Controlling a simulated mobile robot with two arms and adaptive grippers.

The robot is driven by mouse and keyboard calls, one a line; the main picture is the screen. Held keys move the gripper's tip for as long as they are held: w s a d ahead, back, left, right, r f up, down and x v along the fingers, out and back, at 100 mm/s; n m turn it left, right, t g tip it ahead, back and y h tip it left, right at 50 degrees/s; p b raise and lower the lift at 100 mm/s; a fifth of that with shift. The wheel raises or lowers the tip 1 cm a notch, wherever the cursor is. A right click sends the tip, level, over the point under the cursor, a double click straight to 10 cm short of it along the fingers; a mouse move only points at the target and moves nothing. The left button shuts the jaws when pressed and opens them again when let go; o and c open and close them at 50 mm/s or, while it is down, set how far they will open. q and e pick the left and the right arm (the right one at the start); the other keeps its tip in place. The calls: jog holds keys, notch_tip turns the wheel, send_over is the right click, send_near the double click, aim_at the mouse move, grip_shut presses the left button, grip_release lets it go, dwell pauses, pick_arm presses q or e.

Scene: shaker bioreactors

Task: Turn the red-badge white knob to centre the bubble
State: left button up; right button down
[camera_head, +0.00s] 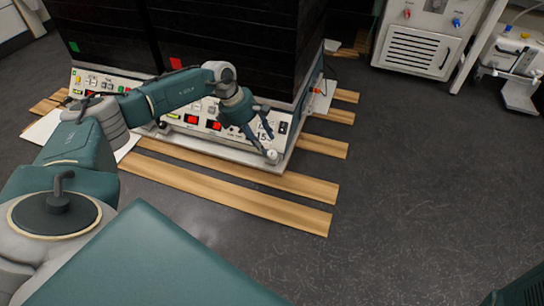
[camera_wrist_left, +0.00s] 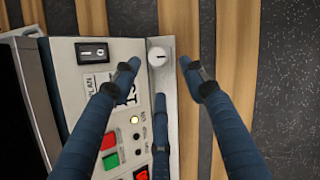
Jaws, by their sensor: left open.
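The white knob (camera_head: 272,155) sits on the metal ledge at the front right corner of the shaker unit; it is small in the head view. In the left wrist view the round white knob (camera_wrist_left: 159,57) with a dark index mark lies between my fingers. My left gripper (camera_head: 263,142) is open just above the knob; in the wrist view the gripper (camera_wrist_left: 159,68) has a blue finger on each side, apart from the knob, and a third finger below it. A red badge (camera_head: 175,63) is on the black housing. I cannot make out a bubble. My right gripper is not in view.
The control panel (camera_head: 206,122) with lit switches and buttons is beside the knob. A rocker switch (camera_wrist_left: 93,52) is left of my fingers. Wooden planks (camera_head: 290,211) lie under the unit on dark floor. A green badge (camera_head: 74,47) marks the housing's left. White equipment (camera_head: 418,53) stands at the back right.

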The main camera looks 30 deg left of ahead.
aim_at(270, 153)
pick_arm(q)
jog(key=b+x, duration=0.3)
jog(key=x, duration=0.3)
jog(key=shift+r, duration=0.1)
